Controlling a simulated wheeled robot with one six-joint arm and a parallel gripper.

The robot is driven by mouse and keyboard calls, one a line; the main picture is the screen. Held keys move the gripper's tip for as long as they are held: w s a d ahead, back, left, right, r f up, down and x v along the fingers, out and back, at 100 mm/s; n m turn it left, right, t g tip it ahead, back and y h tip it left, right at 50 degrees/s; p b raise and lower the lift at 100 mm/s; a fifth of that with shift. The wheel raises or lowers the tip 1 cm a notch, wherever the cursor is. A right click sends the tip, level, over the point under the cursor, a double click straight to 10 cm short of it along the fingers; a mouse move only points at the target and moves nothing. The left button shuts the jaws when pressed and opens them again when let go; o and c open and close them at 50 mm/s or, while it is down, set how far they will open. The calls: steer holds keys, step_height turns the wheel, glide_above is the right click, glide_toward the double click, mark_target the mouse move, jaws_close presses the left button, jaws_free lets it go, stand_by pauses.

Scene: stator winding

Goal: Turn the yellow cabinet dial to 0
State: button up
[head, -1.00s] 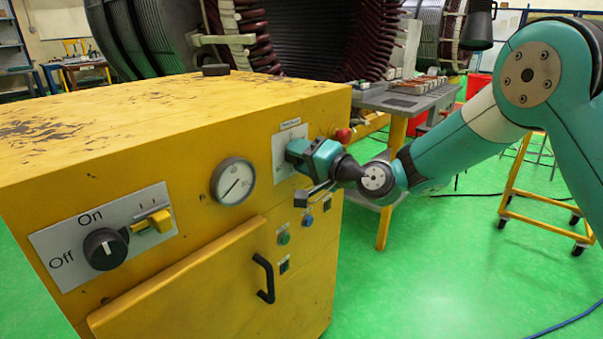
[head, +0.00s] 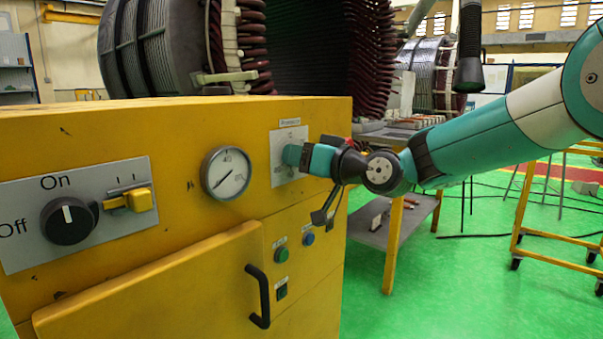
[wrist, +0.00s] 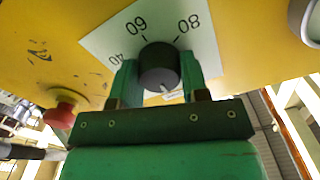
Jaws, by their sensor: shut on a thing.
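The yellow cabinet (head: 130,130) stands at the left in the head view. Its dial plate (head: 290,137) is on the upper right of the front face. In the wrist view the dial (wrist: 159,66) is a dark round knob with a light pointer mark on its lower part. The white plate (wrist: 108,42) around it shows 40, 60 and 80; the other numbers are hidden. My gripper (wrist: 158,80) is shut on the dial, one finger on each side. In the head view my gripper (head: 297,156) covers most of the dial.
The cabinet front also has an On/Off knob (head: 69,221) with a yellow latch (head: 140,200), a gauge (head: 226,173), a green button (head: 281,255) and a black door handle (head: 259,296). A red button (wrist: 62,114) is close beside my gripper.

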steer(key=shift+f+n+b, duration=0.1)
steer(key=shift+n+b, duration=0.4)
steer(key=shift+n, duration=0.1)
steer(key=o, duration=0.9)
steer(key=b+v, duration=0.1)
steer(key=v, duration=1.6)
steer(key=shift+s+d, duration=0.2)
